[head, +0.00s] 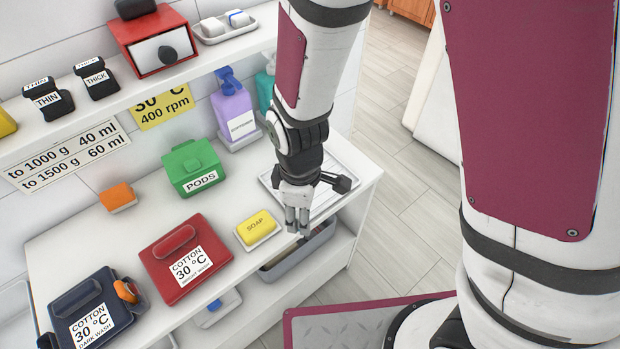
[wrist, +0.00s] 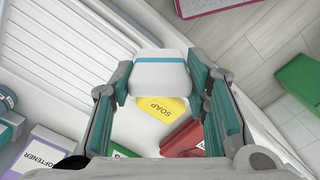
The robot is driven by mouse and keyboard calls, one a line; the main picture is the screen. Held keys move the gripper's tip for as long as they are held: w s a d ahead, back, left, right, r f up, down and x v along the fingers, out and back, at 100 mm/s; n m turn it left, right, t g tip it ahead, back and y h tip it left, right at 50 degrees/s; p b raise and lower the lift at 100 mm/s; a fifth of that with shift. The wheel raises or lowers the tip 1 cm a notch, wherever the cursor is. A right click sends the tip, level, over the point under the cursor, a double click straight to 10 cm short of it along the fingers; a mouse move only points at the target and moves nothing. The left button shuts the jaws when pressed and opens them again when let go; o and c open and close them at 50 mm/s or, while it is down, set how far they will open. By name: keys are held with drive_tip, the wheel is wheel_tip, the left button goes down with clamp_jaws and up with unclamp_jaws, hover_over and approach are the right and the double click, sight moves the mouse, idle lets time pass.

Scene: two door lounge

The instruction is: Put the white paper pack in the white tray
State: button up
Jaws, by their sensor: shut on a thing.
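The white paper pack (wrist: 160,72), with a blue band across it, sits between my gripper's fingers in the wrist view. My gripper (wrist: 160,85) is shut on it. In the head view my gripper (head: 297,222) points down over or near the flat white tray (head: 326,200) at the right end of the counter. The arm and gripper cover part of the tray. The pack is hard to make out there. The tray's ribbed surface also shows at the left of the wrist view (wrist: 38,80). I cannot tell the height between pack and tray.
A yellow soap bar (head: 256,227) on a small dish lies left of my gripper. A green PODS box (head: 193,167), purple bottle (head: 232,108) and red cotton box (head: 185,258) stand on the counter. A smaller tray (head: 222,30) holding white items sits on the upper shelf.

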drive_tip(key=shift+s+a+n, duration=0.2)
drive_tip(key=shift+s+n, duration=0.3)
drive_tip(key=shift+s, duration=0.2)
drive_tip(key=shift+w, duration=0.15)
drive_tip(key=shift+w+a+f+p, duration=0.15)
drive_tip(key=shift+w+f, duration=0.7)
drive_tip(key=shift+w, duration=1.65)
drive_tip(key=shift+w+f+p, duration=0.3)
drive_tip(key=shift+w+f, duration=0.5)
drive_tip(key=shift+w, duration=1.75)
drive_tip(key=shift+w+a+f+p, duration=0.15)
drive_tip(key=shift+w+f, duration=0.7)
drive_tip(key=shift+w, duration=1.65)
drive_tip(key=shift+d+f, duration=0.1)
drive_tip(key=o, duration=0.5)
drive_tip(key=shift+f, duration=0.15)
drive_tip(key=shift+c, duration=0.2)
drive_tip(key=o, duration=0.4)
drive_tip(key=shift+o, duration=0.2)
